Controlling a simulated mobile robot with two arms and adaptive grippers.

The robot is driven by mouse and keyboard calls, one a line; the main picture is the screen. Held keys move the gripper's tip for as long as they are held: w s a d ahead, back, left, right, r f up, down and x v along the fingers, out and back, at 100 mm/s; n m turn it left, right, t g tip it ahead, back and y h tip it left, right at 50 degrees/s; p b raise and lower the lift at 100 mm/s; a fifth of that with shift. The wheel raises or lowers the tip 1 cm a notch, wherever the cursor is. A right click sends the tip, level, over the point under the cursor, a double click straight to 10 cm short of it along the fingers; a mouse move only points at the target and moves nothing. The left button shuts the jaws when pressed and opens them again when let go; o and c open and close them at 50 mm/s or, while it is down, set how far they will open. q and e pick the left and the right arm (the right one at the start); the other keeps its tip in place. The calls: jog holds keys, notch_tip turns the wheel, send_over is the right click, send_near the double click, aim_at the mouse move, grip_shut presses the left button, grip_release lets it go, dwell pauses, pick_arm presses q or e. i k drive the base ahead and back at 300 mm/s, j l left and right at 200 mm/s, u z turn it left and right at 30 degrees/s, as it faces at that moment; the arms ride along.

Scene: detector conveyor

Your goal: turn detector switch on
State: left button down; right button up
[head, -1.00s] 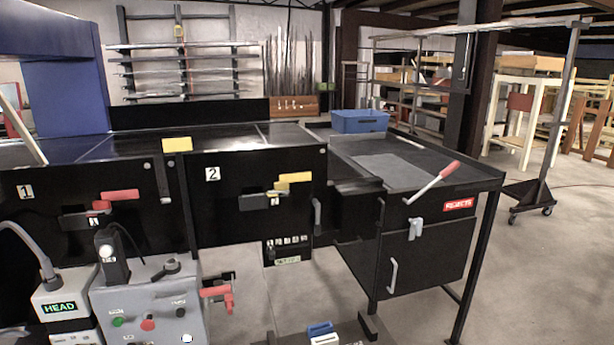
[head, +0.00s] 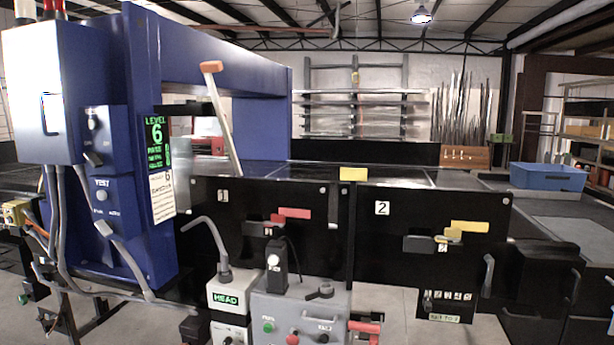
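The detector (head: 150,100) is a large blue arch over the black conveyor, on the left of the head view. A light grey box (head: 42,100) with a small dark handle is on its left face. Beside it, a blue panel carries a small switch (head: 92,122) with small labels below. Its on or off position is too small to tell. A lower panel marked TEST (head: 102,195) has a round knob and another small lever. A green display (head: 157,142) reads LEVEL 6. Neither of my grippers is in view.
A grey control box (head: 300,318) and a HEAD unit (head: 228,298) stand in front of black panels 1 and 2. A lever with an orange grip (head: 212,67) rises beside the arch. A blue bin (head: 547,177) is at the right. Cables hang below the detector.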

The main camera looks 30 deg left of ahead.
aim_at(96, 159)
jog(key=u, duration=1.95)
